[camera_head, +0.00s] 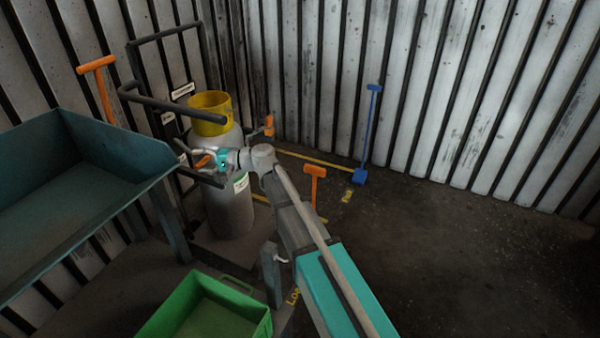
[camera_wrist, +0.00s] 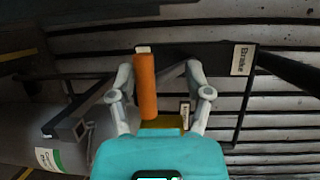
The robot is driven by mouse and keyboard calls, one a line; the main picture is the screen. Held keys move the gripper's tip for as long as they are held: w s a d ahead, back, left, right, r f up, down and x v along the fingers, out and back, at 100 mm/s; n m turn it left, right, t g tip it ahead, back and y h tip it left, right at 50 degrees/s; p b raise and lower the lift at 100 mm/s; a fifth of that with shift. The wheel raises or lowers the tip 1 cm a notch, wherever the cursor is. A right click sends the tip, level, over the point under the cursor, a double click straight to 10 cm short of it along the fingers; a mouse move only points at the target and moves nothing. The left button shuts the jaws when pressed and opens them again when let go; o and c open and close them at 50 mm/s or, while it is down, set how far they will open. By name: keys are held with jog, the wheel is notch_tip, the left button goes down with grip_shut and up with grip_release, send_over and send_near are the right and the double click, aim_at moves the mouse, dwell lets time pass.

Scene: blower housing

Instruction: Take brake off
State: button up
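An orange lever (camera_wrist: 146,86) shows between the fingers of my gripper (camera_wrist: 160,76) in the wrist view. It lies close to the left finger, with a clear gap to the right finger. The fingers are spread, and I cannot tell whether the left one touches the lever. A white plate reading "Brake" (camera_wrist: 242,59) is on the dark frame to the right. In the head view my gripper (camera_head: 205,159) is at the dark trolley frame (camera_head: 165,36), beside the grey cylinder (camera_head: 230,210). A small orange piece (camera_head: 203,161) shows at its fingers; the rest is hidden.
A yellow collar (camera_head: 210,103) tops the cylinder. Other orange handles stand at the back left (camera_head: 97,65), right of the cylinder (camera_head: 268,125) and behind my arm (camera_head: 315,172). A blue handle (camera_head: 371,125) stands near the wall. A teal tray (camera_head: 150,165) and green crate (camera_head: 262,325) are left.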

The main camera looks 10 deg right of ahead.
jog(key=shift+w+a+f+n+y+b, duration=0.15)
jog(key=shift+f+y+b, duration=0.25)
jog(key=shift+b, duration=0.45)
jog(key=shift+w+a+f+n+y+b, duration=0.15)
jog(key=shift+f+y+b, duration=0.25)
jog(key=shift+b, duration=0.45)
jog(key=s+d, duration=0.3)
jog(key=d, duration=1.1)
jog(key=s+d+r+n+g+h+p, duration=0.1)
jog(key=s+d+r+h+p, duration=0.4)
jog(key=p, duration=0.9)
jog(key=s+d+r+n+g+h+p, duration=0.1)
jog(key=s+d+r+h+p, duration=0.4)
jog(key=p, duration=0.9)
jog(key=shift+s+d+g+h, duration=0.3)
jog(key=shift+s+d+h, duration=1.45)
jog(key=shift+s, duration=0.45)
jog(key=shift+a+f, duration=0.1)
jog(key=s+d+r+h+p, duration=0.5)
jog(key=d+r+p, duration=0.3)
jog(key=p, duration=0.1)
jog(key=shift+d+g+p, duration=0.2)
jog(key=shift+g+p, duration=0.1)
jog(key=shift+p, duration=0.1)
